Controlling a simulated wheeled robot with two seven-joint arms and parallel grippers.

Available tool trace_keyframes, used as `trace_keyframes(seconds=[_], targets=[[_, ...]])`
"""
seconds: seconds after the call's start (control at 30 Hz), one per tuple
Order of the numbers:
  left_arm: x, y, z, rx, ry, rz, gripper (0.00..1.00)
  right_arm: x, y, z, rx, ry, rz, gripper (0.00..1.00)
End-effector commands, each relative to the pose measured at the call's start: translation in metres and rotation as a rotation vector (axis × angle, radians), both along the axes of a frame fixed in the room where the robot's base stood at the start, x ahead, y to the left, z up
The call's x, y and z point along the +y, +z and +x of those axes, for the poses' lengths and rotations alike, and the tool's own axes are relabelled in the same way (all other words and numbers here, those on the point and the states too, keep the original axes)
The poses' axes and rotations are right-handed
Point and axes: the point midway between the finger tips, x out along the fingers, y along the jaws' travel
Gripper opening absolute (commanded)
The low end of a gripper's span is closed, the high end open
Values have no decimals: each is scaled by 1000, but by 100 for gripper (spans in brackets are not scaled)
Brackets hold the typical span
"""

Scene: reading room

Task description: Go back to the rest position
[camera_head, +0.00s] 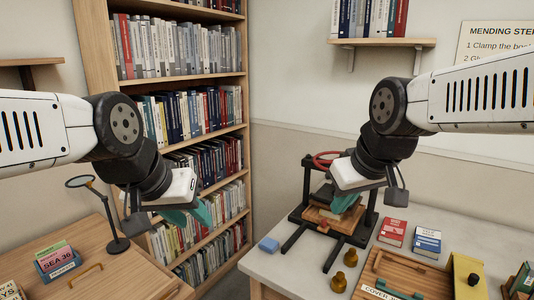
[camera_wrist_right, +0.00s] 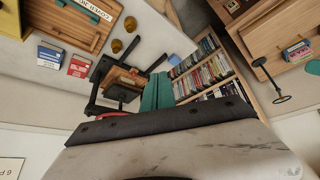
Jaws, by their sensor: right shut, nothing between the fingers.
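My left gripper (camera_head: 192,216) hangs over the gap between the wooden desk and the bookcase, its teal fingers pointing down. I cannot tell how far apart its fingers are. My right gripper (camera_head: 343,202) is in front of the black book press (camera_head: 307,212) and hides part of it. In the right wrist view the teal fingers of my right gripper (camera_wrist_right: 157,92) are together with nothing between them. The press has a red handwheel (camera_head: 326,158) and a wooden board with a book on it; whether the fingers touch anything there is unclear.
On the light table (camera_head: 268,263) are a blue block (camera_head: 268,245), two brass knobs (camera_head: 343,272), a red book (camera_head: 392,233), a blue book (camera_head: 427,241) and a wooden tray (camera_head: 428,280). A magnifier stand (camera_head: 112,225) is on the left desk. A bookcase (camera_head: 250,110) stands behind.

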Motion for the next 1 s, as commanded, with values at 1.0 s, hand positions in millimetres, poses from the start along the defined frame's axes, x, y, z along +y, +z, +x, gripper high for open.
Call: trace_keyframes(seconds=[1.0], targets=[[0,0,0,0,0,0,36,6,-6,-41,-4,-218,195,0]])
